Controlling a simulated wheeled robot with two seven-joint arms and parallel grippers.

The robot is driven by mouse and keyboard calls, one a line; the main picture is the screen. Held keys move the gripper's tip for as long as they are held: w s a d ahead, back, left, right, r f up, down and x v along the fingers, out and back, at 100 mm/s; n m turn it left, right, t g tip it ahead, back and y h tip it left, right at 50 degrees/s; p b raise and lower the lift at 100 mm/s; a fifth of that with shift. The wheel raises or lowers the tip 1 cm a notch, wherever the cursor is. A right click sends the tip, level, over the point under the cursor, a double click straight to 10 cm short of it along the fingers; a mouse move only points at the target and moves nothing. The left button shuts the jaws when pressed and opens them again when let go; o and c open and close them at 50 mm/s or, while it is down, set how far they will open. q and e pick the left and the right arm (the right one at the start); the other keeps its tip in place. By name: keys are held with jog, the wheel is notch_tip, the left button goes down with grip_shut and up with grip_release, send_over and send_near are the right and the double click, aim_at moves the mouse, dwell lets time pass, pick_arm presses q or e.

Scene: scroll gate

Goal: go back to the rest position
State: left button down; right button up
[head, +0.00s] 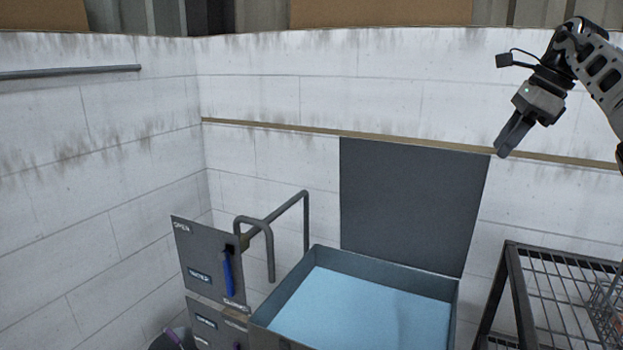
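My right gripper (514,136) is at the upper right, raised in front of the white wall. Its fingers point down and to the left and look close together, with nothing seen between them. It is apart from everything around it, above the wire rack. My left gripper and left arm do not show.
A grey box with a light blue inside (365,308) stands below a dark panel (415,205). A grey panel marked OPEN (207,262) with a blue handle (228,273) stands left, near bent pipes (270,235). A black wire rack (563,290) stands right.

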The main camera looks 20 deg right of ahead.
jog(key=w+a+f+y, duration=0.2)
jog(key=w+a+f, duration=0.5)
jog(key=a, duration=0.4)
jog(key=w+a+f+y, duration=0.3)
jog(key=w+a+f, duration=0.1)
jog(key=a+f, duration=0.55)
jog(key=s+a+f+m+t+y, duration=0.1)
jog(key=a+f+m+y, duration=0.1)
jog(key=a+f, duration=0.35)
jog(key=s+a+f+m+t+y, duration=0.1)
jog(key=s+a+f+m+y, duration=0.1)
jog(key=a, duration=0.6)
jog(key=s+a+f+m+y, duration=0.1)
jog(key=a+f+m+y, duration=0.2)
jog(key=a, duration=0.4)
jog(key=s+a+f+m+t+h, duration=0.3)
jog(key=s+f+m+t, duration=0.6)
jog(key=m, duration=0.8)
jog(key=s+d+f+m+g+h, duration=0.2)
jog(key=s+d+f+m+h, duration=0.1)
jog(key=s+f+m, duration=0.4)
jog(key=s+d+f+m+g+h, duration=0.2)
jog(key=s+d+f+m+h, duration=0.2)
jog(key=s+m, duration=0.8)
jog(key=s+f+h, duration=0.2)
jog(key=s+f, duration=0.1)
jog(key=shift+d+f+m+g, duration=0.15)
jog(key=shift+d+m+g, duration=0.05)
jog(key=shift+m+g, duration=0.2)
